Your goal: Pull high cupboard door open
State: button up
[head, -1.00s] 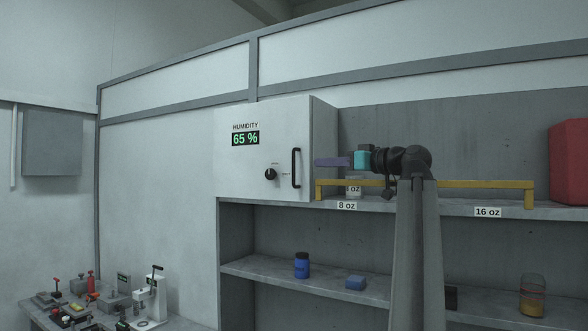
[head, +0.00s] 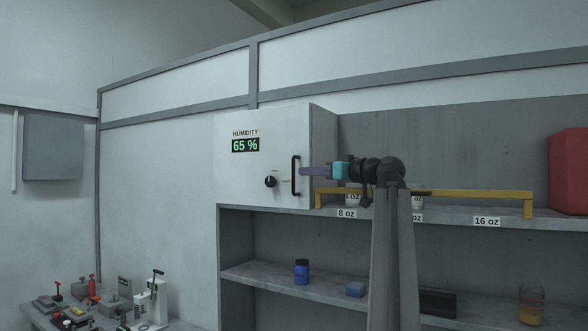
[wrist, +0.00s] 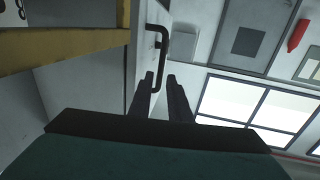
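The high cupboard (head: 325,150) has a white door (head: 262,190) that looks closed. A black vertical bar handle (head: 296,176) is on the door's right side. My gripper (head: 302,171) is at the handle, reaching in from the right in the head view. In the wrist view the two dark fingers of my gripper (wrist: 161,76) are apart. The handle (wrist: 165,48) runs down into the gap between the fingertips there. I see no finger clearly pressed on the bar; exact contact cannot be told.
The door carries a humidity display (head: 245,145) reading 65 % and a black knob (head: 271,182). A yellow rail (head: 470,194) runs along the upper shelf, close to my arm. A red box (head: 568,170) stands at far right. Space before the door looks clear.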

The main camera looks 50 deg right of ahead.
aim_at(294, 171)
jog(key=w+p, duration=0.1)
jog(key=w, duration=0.2)
jog(key=w+p, duration=0.1)
jog(key=w, duration=0.1)
jog(key=shift+w+a+r, duration=0.1)
jog(key=shift+w+a, duration=0.1)
jog(key=shift+w, duration=0.85)
grip_shut()
jog(key=shift+a, duration=0.25)
jog(key=shift+d, duration=0.1)
